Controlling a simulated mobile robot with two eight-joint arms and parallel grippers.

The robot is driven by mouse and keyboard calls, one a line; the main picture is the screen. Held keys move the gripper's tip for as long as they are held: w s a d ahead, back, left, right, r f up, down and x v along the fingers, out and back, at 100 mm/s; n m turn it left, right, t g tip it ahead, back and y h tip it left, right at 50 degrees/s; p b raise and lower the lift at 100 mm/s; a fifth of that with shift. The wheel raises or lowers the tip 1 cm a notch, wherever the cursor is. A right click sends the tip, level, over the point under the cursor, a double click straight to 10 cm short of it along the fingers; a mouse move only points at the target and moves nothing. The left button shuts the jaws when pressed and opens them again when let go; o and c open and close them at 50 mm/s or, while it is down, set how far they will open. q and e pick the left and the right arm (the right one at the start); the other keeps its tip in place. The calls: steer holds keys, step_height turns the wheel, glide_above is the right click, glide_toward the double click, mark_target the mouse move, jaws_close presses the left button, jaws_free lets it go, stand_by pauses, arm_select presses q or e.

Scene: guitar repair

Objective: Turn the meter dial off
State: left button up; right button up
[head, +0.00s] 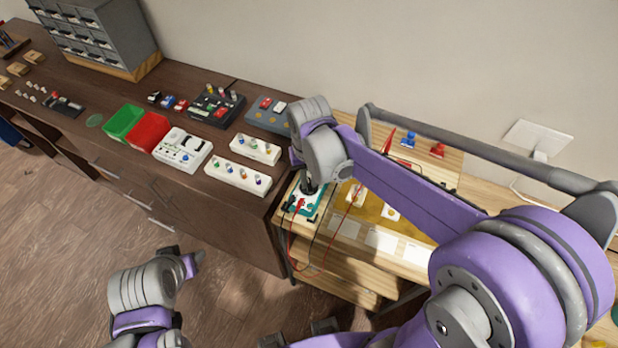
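The meter (294,207) is a small teal box with a pale face. It lies at the left front corner of the light wooden bench, with red and black leads plugged into it. My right gripper (309,187) points down over the back part of the meter and hides the dial. The fingers are dark and small here, so I cannot tell whether they touch the dial or are open or shut. My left arm is at the lower left, over the floor and away from the meter. Its gripper fingers cannot be made out clearly.
The dark cabinet top (84,73) holds a green bin (123,121), a red bin (148,132) and several boxes of electronic parts. A white parts tray (238,177) lies left of the meter. Red and blue pieces stand behind my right arm.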

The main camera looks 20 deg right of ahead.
mark_target(309, 184)
jaws_close()
steer(key=shift+m, duration=0.5)
steer(key=shift+m+b, duration=0.4)
steer(key=shift+m, duration=0.6)
steer(key=shift+m+b, duration=0.35)
steer(key=shift+m, duration=1.45)
steer(key=o, duration=0.7)
jaws_free()
step_height(309, 184, up, 11)
steer(key=shift+f+p, duration=0.1)
steer(key=shift+p, duration=0.25)
